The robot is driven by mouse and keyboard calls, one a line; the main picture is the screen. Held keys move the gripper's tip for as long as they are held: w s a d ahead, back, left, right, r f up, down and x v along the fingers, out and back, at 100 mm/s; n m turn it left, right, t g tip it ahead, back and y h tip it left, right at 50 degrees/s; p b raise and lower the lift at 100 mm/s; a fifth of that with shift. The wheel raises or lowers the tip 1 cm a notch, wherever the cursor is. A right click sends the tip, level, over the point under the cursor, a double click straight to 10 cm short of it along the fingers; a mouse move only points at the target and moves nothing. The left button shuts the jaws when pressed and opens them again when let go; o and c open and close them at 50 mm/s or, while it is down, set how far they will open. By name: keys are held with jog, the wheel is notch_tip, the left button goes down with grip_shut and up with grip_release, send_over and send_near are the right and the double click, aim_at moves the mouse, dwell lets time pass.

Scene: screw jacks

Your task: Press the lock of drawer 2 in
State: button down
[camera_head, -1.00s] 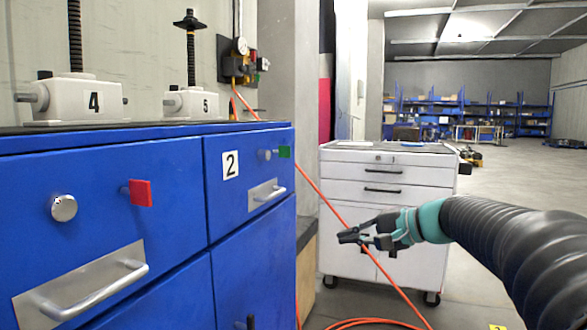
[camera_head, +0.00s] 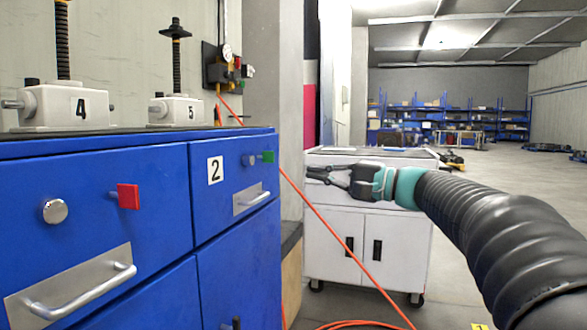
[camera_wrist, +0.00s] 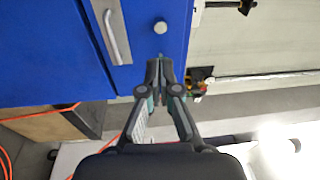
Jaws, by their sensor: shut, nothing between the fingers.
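Drawer 2 (camera_head: 228,198) is the blue drawer at the right end of the cabinet, marked with a white "2" label (camera_head: 215,170). Its round silver lock (camera_head: 249,160) sticks out of the front, with a green tab (camera_head: 267,157) just right of it. In the wrist view the lock (camera_wrist: 160,27) lies ahead of the fingertips, and the drawer's bar handle (camera_wrist: 117,32) is to its left. My gripper (camera_head: 311,174) is shut and empty, right of the drawer at slightly below lock height. In the wrist view the fingertips (camera_wrist: 159,66) overlap the cabinet's edge; the green tab is not clearly visible there.
Another drawer on the left has a silver lock (camera_head: 55,211), a red tab (camera_head: 128,196) and a bar handle (camera_head: 85,290). Screw jacks 4 (camera_head: 75,105) and 5 (camera_head: 177,110) stand on top. A white tool cart (camera_head: 340,225) stands behind my gripper. An orange hose (camera_head: 340,240) hangs between.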

aim_at(251, 163)
jog(key=x, duration=1.3)
jog(key=shift+a, duration=0.25)
jog(key=shift+w+a+f, duration=0.1)
jog(key=shift+w+a, duration=0.2)
jog(key=shift+a, duration=0.55)
jog(key=shift+s+d, duration=0.1)
jog(key=shift+d, duration=0.15)
jog(key=b+v, duration=0.1)
jog(key=v, duration=1.2)
jog(key=shift+d+b, duration=0.3)
jog(key=shift+b, duration=0.05)
